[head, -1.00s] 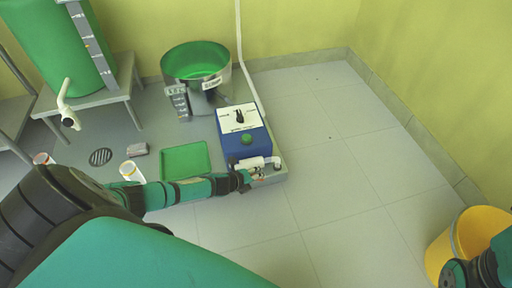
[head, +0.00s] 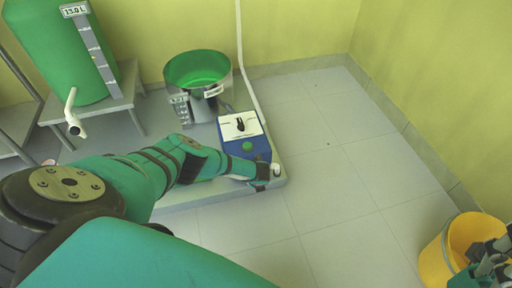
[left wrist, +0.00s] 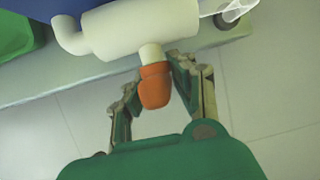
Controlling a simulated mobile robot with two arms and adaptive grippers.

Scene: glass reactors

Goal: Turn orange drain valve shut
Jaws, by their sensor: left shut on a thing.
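The orange drain valve handle (left wrist: 155,87) hangs on a short pale stem under a white pipe (left wrist: 150,30) in the left wrist view. My left gripper (left wrist: 158,88) has its fingers on both sides of the handle and is shut on it. In the head view my left gripper (head: 264,174) is at the front lower edge of the blue box (head: 238,149) and hides the valve there. My right gripper (head: 492,266) is at the bottom right corner beside the yellow bucket; its jaw state is unclear.
The box has a white top with a black knob (head: 240,125). A green-lined round vessel (head: 198,70) stands behind it. A green tank (head: 55,50) with a white spout (head: 72,112) is at the left. A yellow bucket (head: 440,262) is at lower right. The floor right of the box is clear.

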